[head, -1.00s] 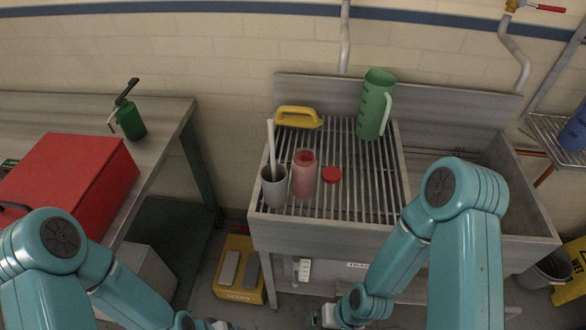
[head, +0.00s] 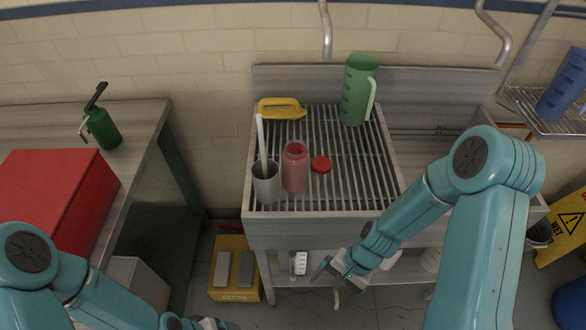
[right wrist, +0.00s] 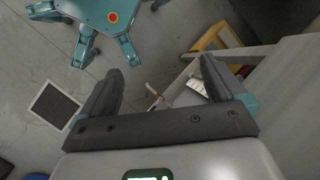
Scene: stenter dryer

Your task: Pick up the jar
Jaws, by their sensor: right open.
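The jar (head: 295,170) is reddish and see-through, with an open top. It stands upright on the slatted drainboard (head: 345,195) of the steel sink, in the head view. A round red lid (head: 321,164) lies just right of it. My right gripper (head: 328,273) is open and empty, in front of the sink and lower than the drainboard, apart from the jar. In the right wrist view its two fingers (right wrist: 160,78) are spread, with floor and sink parts beyond; the jar is not seen there. My left gripper (head: 212,323) shows only partly at the bottom edge; its jaws are unclear.
A grey cup (head: 266,184) holding a pale stick stands close left of the jar. A yellow-handled tool (head: 283,108) and a green jug (head: 357,92) stand behind. A red box (head: 55,195) is on the left table. The drainboard's front right is clear.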

